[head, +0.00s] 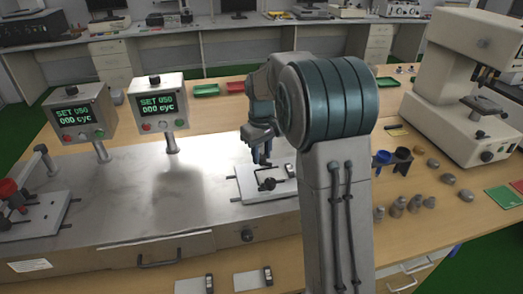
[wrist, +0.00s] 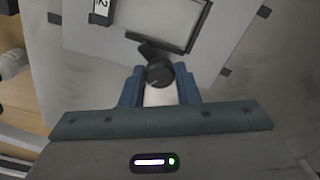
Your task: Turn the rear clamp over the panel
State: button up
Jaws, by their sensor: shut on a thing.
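The rear clamp (wrist: 158,74) is a dark round knob with a short dark arm. In the wrist view it sits between my gripper's blue fingertips (wrist: 158,88), which are shut on it. Its arm points up and left, close to the dark-edged corner of the panel (wrist: 177,18); I cannot tell whether it overlaps the panel. In the head view my gripper (head: 262,160) points down at the far side of the light fixture plate (head: 243,186) and hides the rear clamp. A second black clamp (head: 268,184) shows at the plate's near side.
Two display boxes (head: 72,115) (head: 158,102) stand on posts left of my arm. Another fixture with a red knob (head: 8,189) is far left.

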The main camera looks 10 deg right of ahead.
aim_at(261, 156)
jog(key=m+p, duration=0.1)
jog(key=m, duration=0.4)
jog(key=shift+r+m, duration=0.15)
jog(key=shift+m, duration=0.15)
jog(key=m+p, duration=0.1)
jog(key=m, duration=0.4)
jog(key=shift+m, duration=0.4)
jog(key=o, duration=1)
jog(key=shift+c, duration=0.2)
notch_tip(261, 156, up, 14)
jog(key=shift+p, duration=0.4)
jog(key=shift+f, duration=0.2)
